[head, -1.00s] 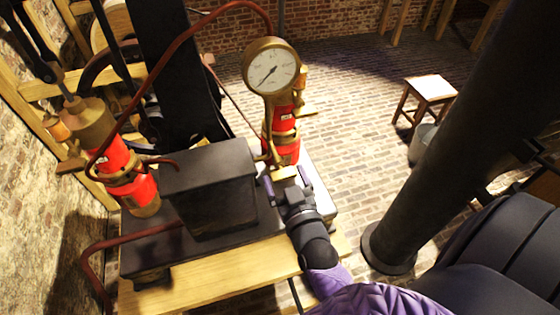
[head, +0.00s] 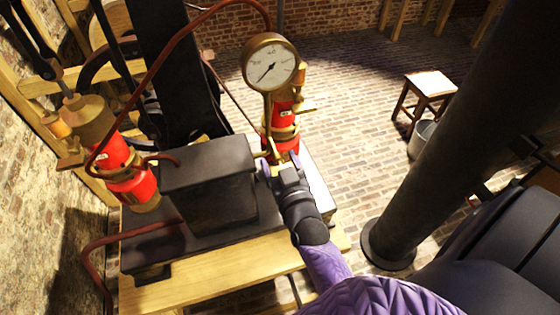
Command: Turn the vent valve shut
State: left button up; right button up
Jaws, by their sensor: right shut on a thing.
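My right gripper (head: 279,163) is at the foot of the right red-and-brass cylinder (head: 281,122), below the round gauge. Its purple-tipped fingers are shut on the brass vent valve handle (head: 271,149), which is mostly hidden by the fingers. I cannot tell the exact angle of the handle. The white-faced brass gauge (head: 270,64) stands above, its needle pointing to the lower left. My left gripper is not in view.
A dark box (head: 209,170) stands just left of my right gripper on the machine's base. A second red-and-brass cylinder (head: 131,182) is at left, with a red pipe arching over. A stool (head: 429,85) and bucket (head: 421,138) stand on the open brick floor.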

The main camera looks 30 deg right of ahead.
jog(key=shift+m, duration=0.5)
jog(key=o, duration=1)
jog(key=v, duration=1)
jog(key=shift+d, duration=0.1)
